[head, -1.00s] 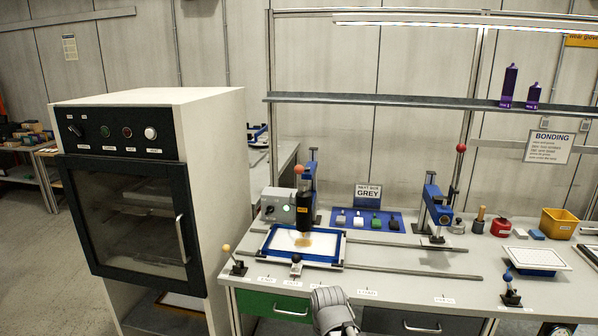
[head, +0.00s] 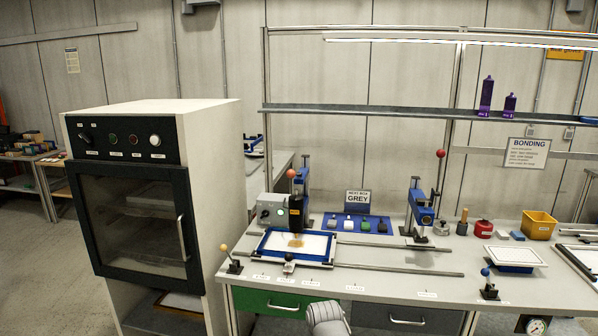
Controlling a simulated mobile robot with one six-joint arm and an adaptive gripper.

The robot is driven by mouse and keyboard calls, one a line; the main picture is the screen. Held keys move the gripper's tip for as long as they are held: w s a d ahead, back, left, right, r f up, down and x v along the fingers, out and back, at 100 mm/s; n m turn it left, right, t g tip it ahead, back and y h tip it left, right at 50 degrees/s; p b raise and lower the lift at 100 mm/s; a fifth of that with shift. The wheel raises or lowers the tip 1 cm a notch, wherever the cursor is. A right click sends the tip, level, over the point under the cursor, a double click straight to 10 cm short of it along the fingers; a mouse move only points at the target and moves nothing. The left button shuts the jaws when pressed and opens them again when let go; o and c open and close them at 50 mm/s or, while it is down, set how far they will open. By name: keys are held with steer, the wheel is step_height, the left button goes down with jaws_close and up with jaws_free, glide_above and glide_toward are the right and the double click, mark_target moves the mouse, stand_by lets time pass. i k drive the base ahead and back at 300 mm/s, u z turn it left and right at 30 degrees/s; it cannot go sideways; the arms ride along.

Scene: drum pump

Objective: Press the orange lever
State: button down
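An orange-red ball knob (head: 291,173) tops the lever on the left blue press (head: 298,208). The press's black head points down over a blue-framed tray (head: 296,243) with a white inside and a tan patch. A paler orange-yellow ball (head: 223,247) tips a small tilted lever at the bench's front left corner. My gripper (head: 327,318) shows only in part at the bottom edge, a grey shape in front of the bench drawers, well below and apart from the press and both levers. Its fingers cannot be made out.
A second blue press (head: 421,215) with a red ball knob (head: 440,153) stands to the right. A blue-ball lever (head: 485,271) is at the front right. A cabinet (head: 150,210) with a glass door stands left of the bench. Rails (head: 400,270) cross the bench top.

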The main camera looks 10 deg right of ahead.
mark_target(290, 173)
steer(key=k, duration=1)
steer(key=z, duration=0.55)
steer(key=i, duration=0.95)
steer(key=z, duration=0.6)
steer(key=i, duration=0.75)
steer(key=u, duration=0.55)
steer(key=i, duration=0.55)
steer(key=u, duration=0.55)
